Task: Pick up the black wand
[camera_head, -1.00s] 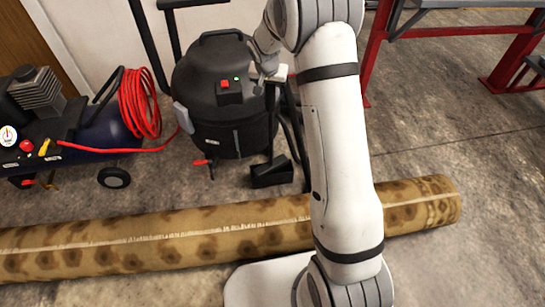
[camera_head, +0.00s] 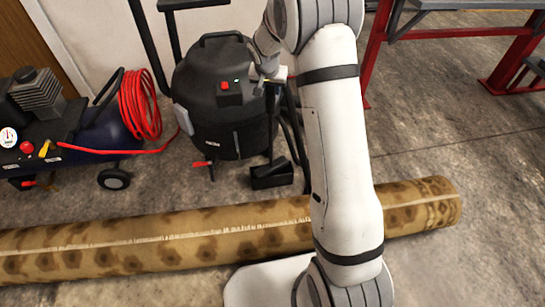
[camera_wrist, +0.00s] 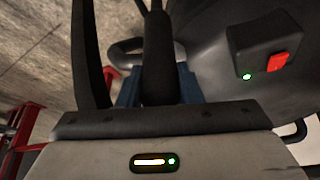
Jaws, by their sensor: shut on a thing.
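The black wand (camera_head: 271,120) stands nearly upright in front of the black vacuum drum (camera_head: 228,125). Its lower end is by a dark floor nozzle (camera_head: 270,176) on the concrete. My gripper (camera_head: 268,80) is at the wand's upper part, beside the drum, partly hidden by my arm in the head view. In the wrist view a dark upright shaft, seemingly the wand (camera_wrist: 158,60), rises at the middle of my gripper (camera_wrist: 140,75). My gripper is shut on it.
A rolled patterned rug (camera_head: 150,240) lies across the floor in front. A compressor with a red hose (camera_head: 139,105) stands at left. A red-legged metal frame (camera_head: 375,50) stands at back right.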

